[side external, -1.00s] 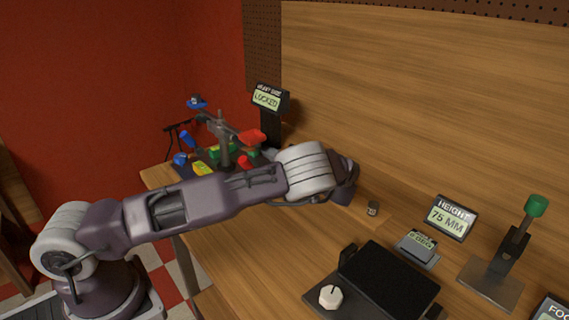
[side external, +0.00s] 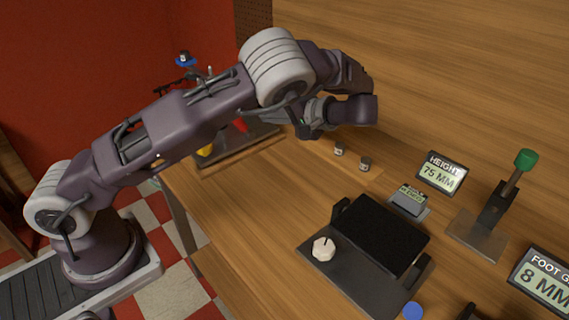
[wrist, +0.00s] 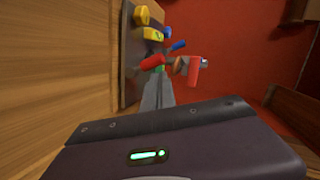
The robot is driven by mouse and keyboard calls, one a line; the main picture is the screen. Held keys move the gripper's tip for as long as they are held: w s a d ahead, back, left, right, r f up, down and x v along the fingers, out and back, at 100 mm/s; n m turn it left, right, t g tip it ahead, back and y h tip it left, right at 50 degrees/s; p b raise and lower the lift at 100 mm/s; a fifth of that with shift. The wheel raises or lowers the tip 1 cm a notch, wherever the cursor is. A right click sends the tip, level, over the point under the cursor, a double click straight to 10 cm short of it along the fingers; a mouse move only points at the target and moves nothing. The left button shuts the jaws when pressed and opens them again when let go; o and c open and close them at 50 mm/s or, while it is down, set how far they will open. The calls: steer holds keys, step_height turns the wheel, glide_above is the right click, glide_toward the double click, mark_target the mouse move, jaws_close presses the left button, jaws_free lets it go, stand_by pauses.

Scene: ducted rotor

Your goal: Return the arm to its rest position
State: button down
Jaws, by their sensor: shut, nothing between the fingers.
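My arm is raised and bent over the left part of the wooden table (side external: 230,225). My gripper (side external: 306,132) hangs below the wrist in the side external view, partly hidden by the arm, and holds nothing. In the wrist view my gripper's grey fingers (wrist: 157,92) are together. Beyond them is the stand with coloured parts, with a red cylinder (wrist: 194,70), a blue-tipped piece (wrist: 178,46) and yellow pieces (wrist: 152,34). In the side external view my arm hides most of this stand, and its dark base (side external: 240,145) shows below the arm.
Two small dark cylinders (side external: 365,164) stand near the back wall. A height display (side external: 442,174) reads 75 MM. A black tray device (side external: 378,235) with a white knob (side external: 323,248) and a green-topped lever (side external: 525,160) are at right. The table's front left is clear.

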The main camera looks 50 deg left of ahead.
steer(key=s+d+r+m+t+h, duration=0.1)
steer(key=s+d+r+t+h, duration=0.1)
steer(key=s, duration=0.7)
steer(key=s+d+r+m+t+h, duration=0.2)
steer(key=s+d+r+h, duration=0.3)
steer(key=s, duration=0.4)
steer(key=s+d+r+m+t+h, duration=0.2)
steer(key=s+d+r+t+h, duration=0.1)
steer(key=s, duration=0.7)
steer(key=d+t+h, duration=0.1)
steer(key=d+h, duration=0.1)
steer(key=h, duration=0.1)
steer(key=shift+d+r, duration=0.3)
